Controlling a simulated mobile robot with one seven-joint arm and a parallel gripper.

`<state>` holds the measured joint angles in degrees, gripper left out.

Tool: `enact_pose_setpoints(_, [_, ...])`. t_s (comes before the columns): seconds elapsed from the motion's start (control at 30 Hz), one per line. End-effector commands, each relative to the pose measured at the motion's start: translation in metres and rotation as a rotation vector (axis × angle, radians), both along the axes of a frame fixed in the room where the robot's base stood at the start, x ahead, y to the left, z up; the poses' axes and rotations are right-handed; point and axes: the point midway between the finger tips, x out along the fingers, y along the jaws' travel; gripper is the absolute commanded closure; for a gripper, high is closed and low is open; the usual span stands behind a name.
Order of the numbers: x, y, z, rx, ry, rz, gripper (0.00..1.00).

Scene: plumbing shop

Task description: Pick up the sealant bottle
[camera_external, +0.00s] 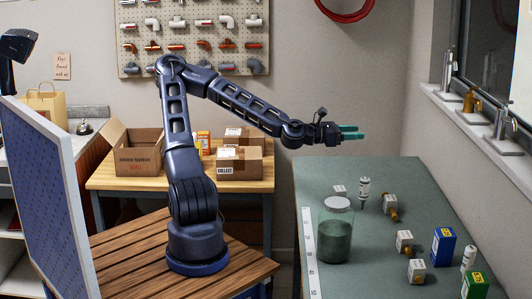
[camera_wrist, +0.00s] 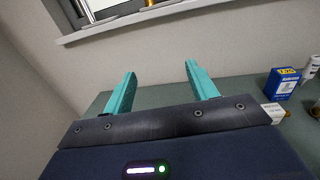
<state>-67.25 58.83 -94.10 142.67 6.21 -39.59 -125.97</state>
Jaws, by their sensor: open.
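Two small white bottles stand on the green-topped table (camera_external: 320,175) in the external view. One white bottle (camera_external: 363,190) is near the back, behind the glass jar. The other white bottle (camera_external: 468,258) is at the right, beside a blue box (camera_external: 443,247). I cannot tell from the labels which is the sealant bottle. A white bottle also shows at the right edge of the wrist view (camera_wrist: 312,66), behind the blue box (camera_wrist: 284,83). My gripper (camera_external: 357,132) is open and empty, held level above the table's back edge. Its teal fingers (camera_wrist: 160,70) are apart with nothing between them.
A lidded glass jar (camera_external: 336,232) stands at the table's left, beside a white ruler strip (camera_external: 309,250). Several small white boxes with brass fittings (camera_external: 404,242) and a green-yellow box (camera_external: 475,287) are spread on the right. A windowsill (camera_external: 480,120) runs along the right wall.

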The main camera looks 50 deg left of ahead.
Motion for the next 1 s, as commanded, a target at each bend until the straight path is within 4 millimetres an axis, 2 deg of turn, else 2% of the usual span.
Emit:
enact_pose_setpoints(0.3, [-0.001,-0.001,-0.123,-0.001,0.006,-0.003,0.42])
enact_pose_setpoints(0.43, [-0.001,-0.001,-0.160,-0.001,0.003,-0.003,0.42])
enact_pose_setpoints(0.6, [0.001,-0.002,-0.178,0.000,0.000,-0.002,0.42])
enact_pose_setpoints(1.0, [0.024,-0.020,-0.179,0.001,-0.002,-0.001,0.42])
